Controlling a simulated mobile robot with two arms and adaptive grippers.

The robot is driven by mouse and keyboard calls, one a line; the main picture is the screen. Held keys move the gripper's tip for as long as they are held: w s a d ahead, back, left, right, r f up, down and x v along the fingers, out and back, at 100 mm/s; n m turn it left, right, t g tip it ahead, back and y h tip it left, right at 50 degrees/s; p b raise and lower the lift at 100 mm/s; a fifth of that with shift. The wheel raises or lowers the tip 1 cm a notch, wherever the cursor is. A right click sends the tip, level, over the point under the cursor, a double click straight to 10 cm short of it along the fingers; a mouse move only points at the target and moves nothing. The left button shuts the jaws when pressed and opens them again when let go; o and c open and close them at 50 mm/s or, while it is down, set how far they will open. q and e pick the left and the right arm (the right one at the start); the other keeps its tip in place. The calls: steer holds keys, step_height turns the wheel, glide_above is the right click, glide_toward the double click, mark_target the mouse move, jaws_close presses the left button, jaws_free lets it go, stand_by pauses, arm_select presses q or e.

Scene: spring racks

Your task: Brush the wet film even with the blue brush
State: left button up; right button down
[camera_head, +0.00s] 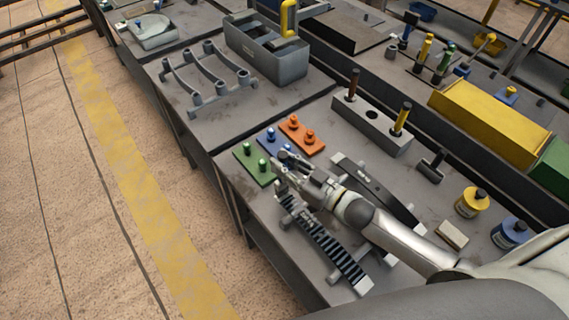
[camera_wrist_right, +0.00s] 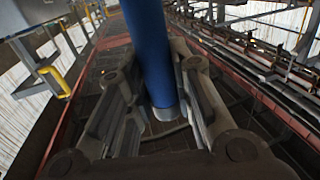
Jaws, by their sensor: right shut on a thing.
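My right gripper (camera_head: 284,168) is over the near bench, close to the green and blue peg plates. In the right wrist view its fingers (camera_wrist_right: 155,110) are shut on the blue brush (camera_wrist_right: 148,45), whose smooth blue handle runs up between them. The brush's bristles cannot be made out, and the head view does not show it clearly. Below the gripper a dark curved spring leaf (camera_head: 322,238) lies on supports, with ribbed dark streaks along its top. A second, smoother dark leaf (camera_head: 375,188) lies behind, partly hidden by my arm. My left gripper is out of view.
A grey holder block (camera_head: 377,134) stands behind with a brown and a yellow handle and an empty middle hole. Green (camera_head: 248,169), blue (camera_head: 267,138) and orange (camera_head: 293,136) peg plates lie at left. Yellow (camera_head: 471,203) and blue (camera_head: 509,233) cans stand right.

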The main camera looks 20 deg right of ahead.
mark_target(287, 159)
step_height(287, 159, up, 3)
steer(key=shift+f+p, duration=0.2)
steer(key=shift+p, duration=0.55)
steer(key=shift+r, duration=0.2)
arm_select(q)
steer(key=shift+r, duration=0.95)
arm_select(e)
steer(key=shift+r, duration=1.15)
steer(key=shift+r, duration=1.4)
